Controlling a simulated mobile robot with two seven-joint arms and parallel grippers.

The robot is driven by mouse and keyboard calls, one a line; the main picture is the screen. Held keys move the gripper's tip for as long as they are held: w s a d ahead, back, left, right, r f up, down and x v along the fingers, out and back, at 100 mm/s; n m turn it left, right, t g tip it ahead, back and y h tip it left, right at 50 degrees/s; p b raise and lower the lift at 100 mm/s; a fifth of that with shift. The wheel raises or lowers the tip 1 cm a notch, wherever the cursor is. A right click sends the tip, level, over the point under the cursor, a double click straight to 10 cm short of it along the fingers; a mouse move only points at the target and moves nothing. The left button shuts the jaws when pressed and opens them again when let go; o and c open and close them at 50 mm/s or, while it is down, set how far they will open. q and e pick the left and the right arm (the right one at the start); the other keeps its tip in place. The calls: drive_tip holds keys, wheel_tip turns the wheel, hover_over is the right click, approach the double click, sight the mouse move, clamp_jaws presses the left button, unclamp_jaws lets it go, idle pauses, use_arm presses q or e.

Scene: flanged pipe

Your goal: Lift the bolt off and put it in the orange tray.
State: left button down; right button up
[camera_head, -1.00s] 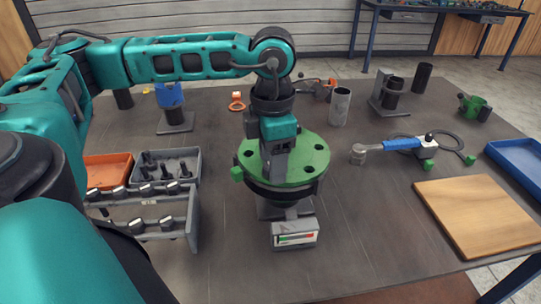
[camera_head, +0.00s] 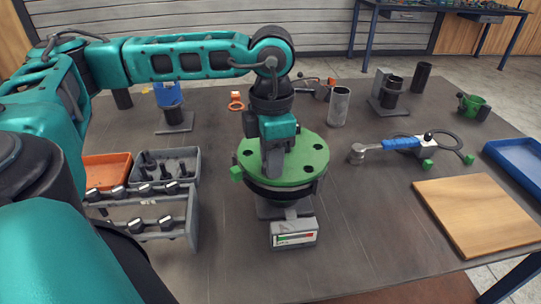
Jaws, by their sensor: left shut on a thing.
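The green flange (camera_head: 318,158) with dark bolt holes sits on its stand at the middle of the table. My left gripper (camera_head: 274,172) points down at the left part of the flange's top. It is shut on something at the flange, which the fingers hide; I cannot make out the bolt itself. The orange tray (camera_head: 112,168) is on the table at the left, partly behind my left arm. My right gripper is not in view.
A grey bin of bolts (camera_head: 186,158) and a grey rack (camera_head: 190,222) stand beside the orange tray. A small gauge box (camera_head: 294,233) is in front of the flange. A blue-handled wrench (camera_head: 400,144), a wooden board (camera_head: 478,215) and a blue tray (camera_head: 518,160) lie right.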

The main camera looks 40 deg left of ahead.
use_arm(q)
drive_tip(key=shift+r, duration=0.15)
wheel_tip(320, 180, up, 20)
drive_tip(key=p, duration=0.2)
drive_tip(key=shift+p, duration=0.35)
idle(0.4)
drive_tip(key=shift+r, duration=2.35)
